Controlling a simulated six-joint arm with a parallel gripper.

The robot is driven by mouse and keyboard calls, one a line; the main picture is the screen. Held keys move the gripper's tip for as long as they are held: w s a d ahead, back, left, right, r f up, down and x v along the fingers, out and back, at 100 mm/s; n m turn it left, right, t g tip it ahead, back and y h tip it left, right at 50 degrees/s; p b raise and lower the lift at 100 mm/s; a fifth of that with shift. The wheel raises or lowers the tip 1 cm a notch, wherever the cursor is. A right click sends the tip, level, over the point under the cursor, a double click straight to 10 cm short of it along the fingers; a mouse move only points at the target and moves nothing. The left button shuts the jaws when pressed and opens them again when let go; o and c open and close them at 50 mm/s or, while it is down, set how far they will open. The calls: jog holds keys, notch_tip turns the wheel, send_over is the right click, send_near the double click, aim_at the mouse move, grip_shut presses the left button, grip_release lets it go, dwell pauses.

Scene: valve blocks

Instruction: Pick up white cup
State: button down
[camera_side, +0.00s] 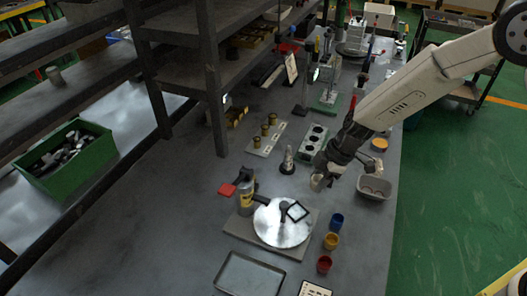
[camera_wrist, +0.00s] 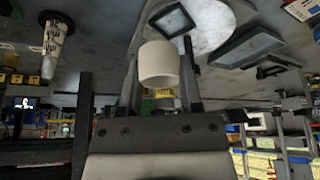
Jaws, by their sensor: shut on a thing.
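The white cup (camera_wrist: 158,65) is between the two fingers of my gripper (camera_wrist: 160,78) in the wrist view, and the fingers are shut on it. In the side view my gripper (camera_side: 328,176) hangs over the table, with the small, pale cup (camera_side: 317,183) at its tip. The cup appears to be held above the table, though its exact height is hard to tell. The fingers hide parts of the cup's sides.
A round silver plate (camera_side: 270,228) on a grey board lies in front, beside blue (camera_side: 337,221), yellow (camera_side: 331,241) and red (camera_side: 324,264) cups. A grey bin (camera_side: 374,187) is close on the right.

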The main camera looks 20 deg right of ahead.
jog(key=s+d+r, duration=0.1)
jog(key=s+r, duration=0.1)
jog(key=s, duration=0.4)
jog(key=shift+d+r, duration=0.35)
dwell(0.4)
jog(key=d+r+m+t+h, duration=0.3)
jog(key=d+r+m+h, duration=0.1)
jog(key=d+m, duration=0.9)
jog(key=shift+r+m, duration=0.25)
jog(key=shift+m, duration=0.55)
jog(key=shift+s+d, duration=0.1)
jog(key=shift+d, duration=0.15)
jog(key=shift+r, duration=0.15)
